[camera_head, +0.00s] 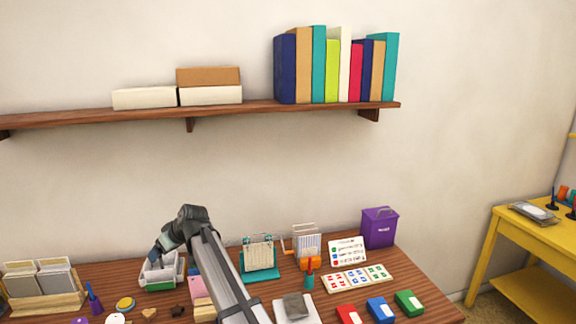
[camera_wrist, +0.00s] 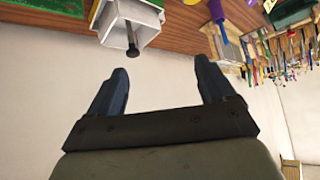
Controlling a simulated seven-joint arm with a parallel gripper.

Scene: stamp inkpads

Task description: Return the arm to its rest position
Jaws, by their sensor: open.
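My arm reaches up from the bottom of the head view and bends over the desk. My gripper (camera_head: 156,256) hangs over or just behind a white and green box (camera_head: 161,284); the exact height cannot be told. In the wrist view my gripper (camera_wrist: 160,68) is open, with nothing between its two dark fingers. A white box (camera_wrist: 115,27) with a dark peg-like thing (camera_wrist: 132,48) shows beyond the fingertips, apart from them. Red (camera_head: 347,314), blue (camera_head: 380,310) and green (camera_head: 409,302) inkpad-like boxes lie at the front right of the desk.
The wooden desk (camera_head: 435,297) holds a purple bin (camera_head: 379,228), a teal calendar-like stand (camera_head: 259,258), a card of coloured marks (camera_head: 357,277) and a card rack (camera_head: 42,285). A wall shelf (camera_head: 150,115) with books (camera_head: 335,65) is above. Wall space between is clear.

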